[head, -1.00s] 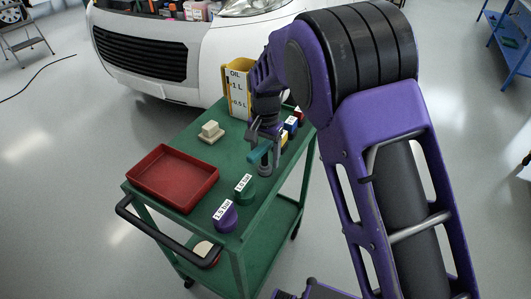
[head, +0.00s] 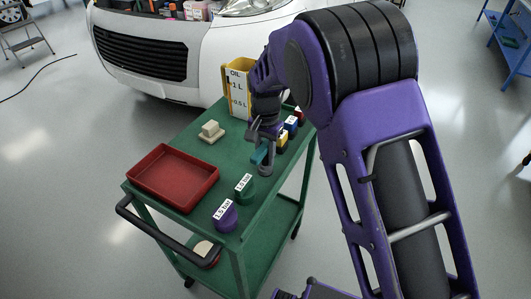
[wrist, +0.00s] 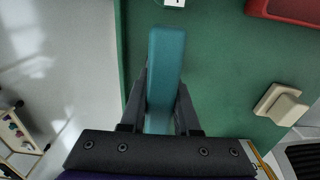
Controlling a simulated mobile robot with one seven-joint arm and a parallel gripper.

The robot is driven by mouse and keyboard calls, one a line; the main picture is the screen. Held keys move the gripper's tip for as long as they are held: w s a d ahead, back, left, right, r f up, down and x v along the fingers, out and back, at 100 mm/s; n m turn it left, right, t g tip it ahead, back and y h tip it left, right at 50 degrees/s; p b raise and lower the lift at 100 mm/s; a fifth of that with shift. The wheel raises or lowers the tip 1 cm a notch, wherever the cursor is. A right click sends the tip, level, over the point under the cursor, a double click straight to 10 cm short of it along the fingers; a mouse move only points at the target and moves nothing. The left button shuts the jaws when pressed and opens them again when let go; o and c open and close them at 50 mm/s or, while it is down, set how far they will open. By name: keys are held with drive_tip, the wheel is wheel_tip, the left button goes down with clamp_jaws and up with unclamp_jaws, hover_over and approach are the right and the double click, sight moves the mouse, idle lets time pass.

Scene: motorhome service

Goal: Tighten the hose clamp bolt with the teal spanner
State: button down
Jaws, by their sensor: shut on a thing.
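My gripper (head: 262,137) is shut on the teal spanner (head: 260,154) above the green trolley top. In the wrist view the spanner (wrist: 165,70) runs straight up the picture between my two fingers (wrist: 160,110). A short grey upright part (head: 267,168) stands on the trolley just below the spanner in the head view. I cannot tell whether the spanner touches it, and I cannot make out a hose clamp bolt. The spanner's far end shows no clear jaw shape.
The green trolley (head: 185,137) carries a red tray (head: 178,202), a cream block (head: 211,131), a green pot (head: 244,188), a purple pot (head: 225,216), a yellow oil container (head: 239,85) and small yellow and blue items. A white motorhome (head: 230,50) stands behind.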

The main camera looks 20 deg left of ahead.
wheel_tip(320, 180, up, 10)
drive_tip(key=shift+r+p, duration=0.1)
drive_tip(key=shift+p, duration=0.2)
drive_tip(key=c, duration=1.2)
unclamp_jaws()
drive_tip(key=shift+c, duration=0.2)
clamp_jaws()
